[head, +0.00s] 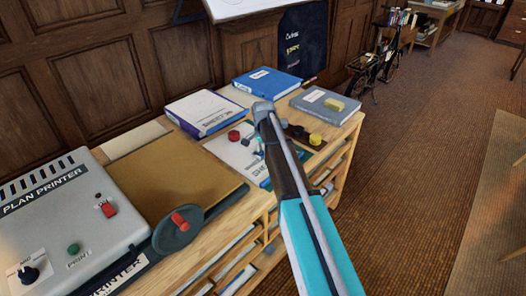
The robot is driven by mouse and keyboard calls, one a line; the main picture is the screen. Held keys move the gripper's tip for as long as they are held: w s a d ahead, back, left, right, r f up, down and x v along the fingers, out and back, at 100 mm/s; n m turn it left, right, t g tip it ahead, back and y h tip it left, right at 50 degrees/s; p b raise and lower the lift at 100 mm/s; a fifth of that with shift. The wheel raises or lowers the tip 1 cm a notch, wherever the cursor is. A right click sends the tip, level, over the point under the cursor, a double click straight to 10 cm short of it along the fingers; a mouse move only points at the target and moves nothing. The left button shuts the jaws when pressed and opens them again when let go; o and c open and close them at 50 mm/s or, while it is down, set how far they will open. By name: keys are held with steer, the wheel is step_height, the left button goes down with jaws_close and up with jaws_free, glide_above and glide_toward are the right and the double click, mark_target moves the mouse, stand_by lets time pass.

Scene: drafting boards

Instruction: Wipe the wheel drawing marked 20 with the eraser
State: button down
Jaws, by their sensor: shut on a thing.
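My arm reaches up from the bottom edge to a grey wrist over the low wooden cabinet. My gripper (258,148) hangs below the wrist, over a pale sheet binder (228,150). It is small and partly hidden by the arm. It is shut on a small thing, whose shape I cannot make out. A small yellow block (335,104) lies on a grey binder (312,101); I cannot tell whether it is an eraser. No wheel drawing or number 20 can be made out. A pale board (245,8) is cut off at the top edge.
The plan printer (60,215) and a brown folder (170,175) fill the cabinet's left part. White (203,113) and blue (267,82) binders lie at the back. A red knob (234,135) and a yellow round piece (315,139) are near my gripper. Open floor (420,150) lies right.

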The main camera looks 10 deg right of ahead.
mark_target(255, 152)
steer(key=shift+w, duration=0.1)
steer(key=shift+w+a+r, duration=0.1)
steer(key=shift+w+a, duration=0.45)
steer(key=shift+w, duration=0.25)
steer(key=shift+w+a, duration=0.55)
steer(key=shift+w, duration=0.2)
steer(key=shift+s+a, duration=0.3)
steer(key=shift+a, duration=0.1)
steer(key=shift+s, duration=0.1)
steer(key=shift+s+d, duration=0.6)
steer(key=shift+s, duration=0.2)
steer(key=shift+s+d, duration=0.55)
steer(key=shift+s, duration=0.2)
